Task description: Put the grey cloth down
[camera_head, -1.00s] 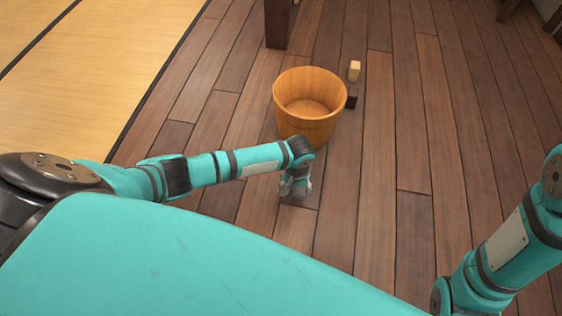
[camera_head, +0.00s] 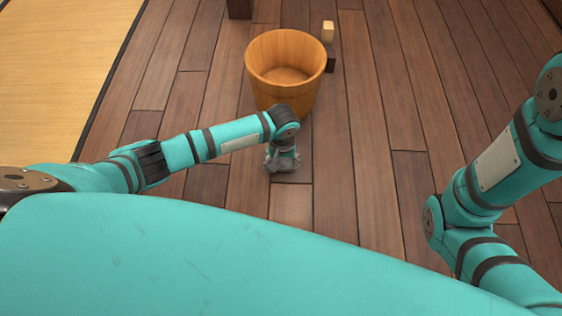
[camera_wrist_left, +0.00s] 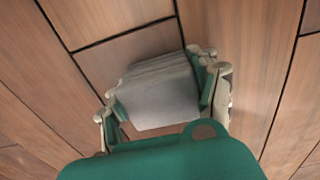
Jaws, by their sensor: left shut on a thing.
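The grey cloth (camera_wrist_left: 155,95) shows in the left wrist view as a folded, light grey piece between the two fingers of my left gripper (camera_wrist_left: 162,92). The gripper is shut on it. In the head view my left gripper (camera_head: 283,160) points down over the wooden floor, in front of the bucket, and the cloth is hard to tell apart from it there. I cannot tell whether the cloth touches the floor. My right arm shows at the right of the head view, but its gripper is out of view.
A round wooden bucket (camera_head: 296,95), empty inside, stands on the plank floor (camera_head: 385,120) just beyond my left gripper. A small pale block (camera_head: 328,31) and a dark block (camera_head: 331,62) are right of it. Tatami (camera_head: 60,60) lies at the left. Floor to the right is clear.

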